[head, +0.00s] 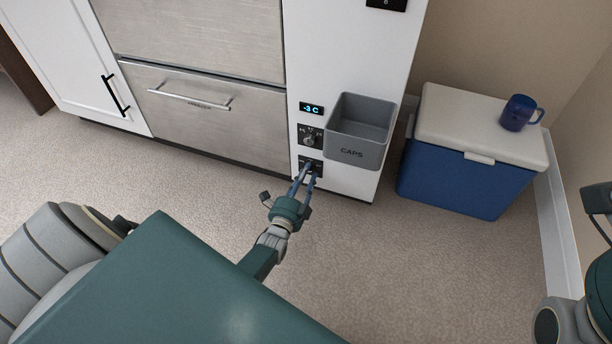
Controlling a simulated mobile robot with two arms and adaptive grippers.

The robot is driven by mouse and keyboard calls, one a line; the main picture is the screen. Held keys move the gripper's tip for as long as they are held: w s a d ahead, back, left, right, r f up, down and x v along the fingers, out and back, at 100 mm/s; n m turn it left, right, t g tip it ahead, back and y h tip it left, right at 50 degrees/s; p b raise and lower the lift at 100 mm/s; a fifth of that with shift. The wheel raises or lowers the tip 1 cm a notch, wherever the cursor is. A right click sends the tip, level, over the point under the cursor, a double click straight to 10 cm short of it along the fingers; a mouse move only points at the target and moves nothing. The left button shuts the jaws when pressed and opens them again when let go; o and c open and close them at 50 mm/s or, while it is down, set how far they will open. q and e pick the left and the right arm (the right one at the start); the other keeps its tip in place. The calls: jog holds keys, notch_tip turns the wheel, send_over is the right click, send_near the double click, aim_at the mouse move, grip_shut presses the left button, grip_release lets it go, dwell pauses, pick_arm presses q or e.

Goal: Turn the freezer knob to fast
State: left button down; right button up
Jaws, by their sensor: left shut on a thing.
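A white control panel (299,174) stands right of the freezer drawer (203,124). It has a small display (311,108) reading about -3 C, an upper round knob (309,141) on a dark plate with small marks, and a lower dark plate (320,162). My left gripper (308,173) reaches up to this lower plate, its blue fingers shut on the lower knob, which they mostly hide. The knob's pointer and the plate's lettering are too small or covered to read. At the right edge, part of my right gripper (598,198) shows, cut off.
A grey open bin marked CAPS (358,150) juts from the panel just right of the knobs, close to my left gripper. A blue cooler (455,185) with a white lid stands further right, a blue mug (517,113) on it. The floor in front is clear.

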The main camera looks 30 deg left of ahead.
pick_arm(q)
jog(key=shift+d, duration=0.1)
jog(key=c, duration=1.4)
grip_release()
jog(key=v, duration=0.7)
jog(key=shift+s, duration=0.2)
